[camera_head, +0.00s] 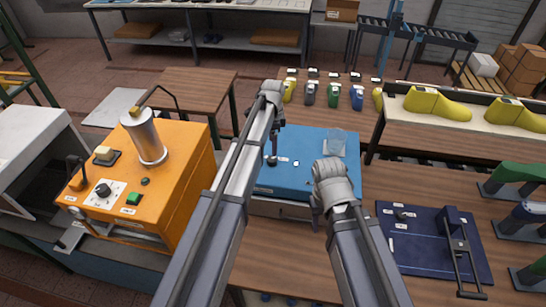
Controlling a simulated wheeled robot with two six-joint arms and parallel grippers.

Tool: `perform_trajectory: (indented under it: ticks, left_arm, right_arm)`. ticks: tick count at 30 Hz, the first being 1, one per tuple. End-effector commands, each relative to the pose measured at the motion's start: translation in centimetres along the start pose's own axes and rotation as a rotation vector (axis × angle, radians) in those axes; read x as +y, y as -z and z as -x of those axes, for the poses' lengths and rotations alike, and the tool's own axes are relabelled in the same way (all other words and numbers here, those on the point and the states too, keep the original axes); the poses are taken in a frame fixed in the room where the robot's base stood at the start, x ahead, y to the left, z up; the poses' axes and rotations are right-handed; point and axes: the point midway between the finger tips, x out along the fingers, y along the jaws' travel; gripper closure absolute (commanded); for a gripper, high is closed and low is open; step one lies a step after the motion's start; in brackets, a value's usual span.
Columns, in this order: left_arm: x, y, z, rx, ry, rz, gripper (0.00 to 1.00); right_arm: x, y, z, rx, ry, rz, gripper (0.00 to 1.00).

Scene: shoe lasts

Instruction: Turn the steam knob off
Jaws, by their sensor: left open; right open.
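A black round knob (102,190) sits on a white dial plate on the sloped front of an orange machine (185,180) at the left. I cannot read its setting. My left gripper (274,145) points down over the back left of a blue box (300,178), well to the right of the orange machine. A small dark knob (272,160) on the blue box shows just under it; I cannot tell whether they touch. My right gripper (319,222) hangs near the blue box's front right edge. Both grippers are open, and I see nothing held; their fingertips are small and partly hidden.
The orange machine carries a metal cylinder (146,140), a green button (133,198) and a black lever (76,172). A dark blue board (420,255) with a metal frame lies at the right. Yellow shoe lasts (437,104) stand on a bench behind.

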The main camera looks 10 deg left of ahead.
Motion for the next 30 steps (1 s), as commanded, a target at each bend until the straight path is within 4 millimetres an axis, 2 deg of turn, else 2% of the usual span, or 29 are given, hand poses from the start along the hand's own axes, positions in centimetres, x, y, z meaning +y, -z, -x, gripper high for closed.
perform_trajectory:
  ticks: [8, 19, 24, 30]
  left_arm:
    - [0.0, 0.0, -2.4, 0.0, 0.0, 0.002, 0.2]
    - [0.0, 0.0, -7.0, 0.0, 0.001, 0.003, 0.2]
    - [0.0, 0.0, -7.8, 0.0, 0.001, 0.003, 0.2]
    - [0.0, 0.0, -7.7, 0.0, 0.001, 0.003, 0.2]
  right_arm:
    - [-0.2, 0.2, -2.4, 0.001, 0.0, -0.002, 0.5]
    - [-0.7, 0.5, -7.0, 0.003, 0.0, -0.004, 0.5]
    - [-0.7, 0.5, -7.7, 0.003, -0.001, -0.002, 0.5]
    - [-0.7, 0.5, -7.6, 0.003, -0.001, -0.002, 0.5]
